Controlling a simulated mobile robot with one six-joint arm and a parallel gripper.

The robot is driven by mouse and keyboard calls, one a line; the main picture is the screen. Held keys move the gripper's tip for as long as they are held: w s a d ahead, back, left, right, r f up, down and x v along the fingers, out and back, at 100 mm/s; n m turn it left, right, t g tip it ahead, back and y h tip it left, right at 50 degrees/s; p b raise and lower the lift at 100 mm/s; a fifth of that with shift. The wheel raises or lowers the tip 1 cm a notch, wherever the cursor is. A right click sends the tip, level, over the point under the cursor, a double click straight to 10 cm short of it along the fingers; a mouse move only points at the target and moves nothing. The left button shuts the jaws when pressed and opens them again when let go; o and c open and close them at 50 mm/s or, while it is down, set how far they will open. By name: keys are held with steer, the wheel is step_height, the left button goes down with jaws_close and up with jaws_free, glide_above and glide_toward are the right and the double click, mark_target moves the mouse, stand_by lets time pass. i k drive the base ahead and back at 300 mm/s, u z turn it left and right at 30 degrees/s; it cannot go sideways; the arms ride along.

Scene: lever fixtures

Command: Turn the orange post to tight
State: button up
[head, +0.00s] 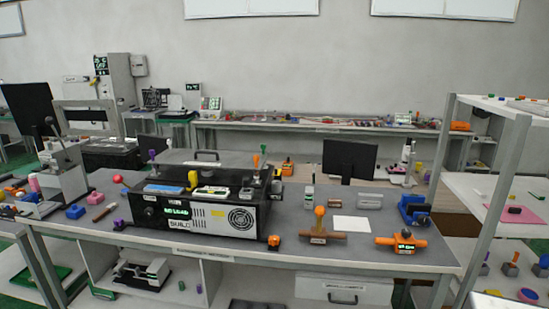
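Several orange things could be the orange post, and I cannot tell which one is meant. One is an upright post with an orange ball top (320,211) on a brown bar-shaped base (322,237) at the front right of the table. A third is an orange bar-shaped fixture (385,242) with a dark knob and a lit label, near the table's front right corner. No readable "tight" mark shows. My gripper is not in view.
The black box (205,222) with a lit display fills the table's middle left. A white sheet (352,224) lies behind the brown base. A dark monitor (350,160) stands behind, a blue fixture (413,209) at right. A shelf post (437,200) rises beyond the table's right edge.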

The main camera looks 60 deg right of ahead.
mark_target(256, 158)
steer(key=z, duration=0.75)
steer(key=i, duration=0.55)
steer(key=k, duration=0.55)
steer(key=u, duration=0.1)
